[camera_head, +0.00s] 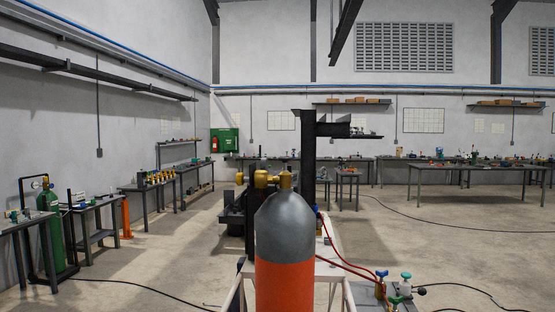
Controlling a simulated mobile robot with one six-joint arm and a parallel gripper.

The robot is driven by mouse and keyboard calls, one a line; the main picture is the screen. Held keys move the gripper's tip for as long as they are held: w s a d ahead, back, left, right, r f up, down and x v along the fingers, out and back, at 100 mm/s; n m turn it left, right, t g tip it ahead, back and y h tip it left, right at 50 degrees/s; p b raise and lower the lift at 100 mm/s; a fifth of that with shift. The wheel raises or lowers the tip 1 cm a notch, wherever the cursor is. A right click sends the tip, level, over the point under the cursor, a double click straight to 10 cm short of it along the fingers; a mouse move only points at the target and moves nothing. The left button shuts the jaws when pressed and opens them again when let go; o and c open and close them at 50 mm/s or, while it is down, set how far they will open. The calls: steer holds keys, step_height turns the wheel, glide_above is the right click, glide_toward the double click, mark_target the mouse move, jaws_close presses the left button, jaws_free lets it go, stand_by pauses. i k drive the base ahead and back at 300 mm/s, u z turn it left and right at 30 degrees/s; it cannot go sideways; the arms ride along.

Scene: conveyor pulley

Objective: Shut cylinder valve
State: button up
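A gas cylinder with an orange body (284,285) and a grey domed shoulder stands upright close in front of me. Its lower part runs out of the picture. Brass valve fittings (264,180) show at its top. I cannot tell whether that valve is open or shut. A green cylinder (52,230) with a gauge on top stands at the far left, between two benches. Small valves with blue and green knobs (404,284) show at the bottom right, with red hoses leading to them. My gripper is not in view.
A dark post with a horizontal beam (309,160) rises behind the orange cylinder. Workbenches (92,206) line the left wall, and more benches (480,168) stand at the back. Black cables (460,228) lie on the floor. Open floor shows at left and right.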

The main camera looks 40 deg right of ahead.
mark_target(286, 160)
steer(key=k, duration=1.35)
steer(key=u, duration=0.65)
steer(key=i, duration=1.65)
steer(key=z, duration=0.5)
steer(key=i, duration=0.3)
steer(key=z, duration=0.25)
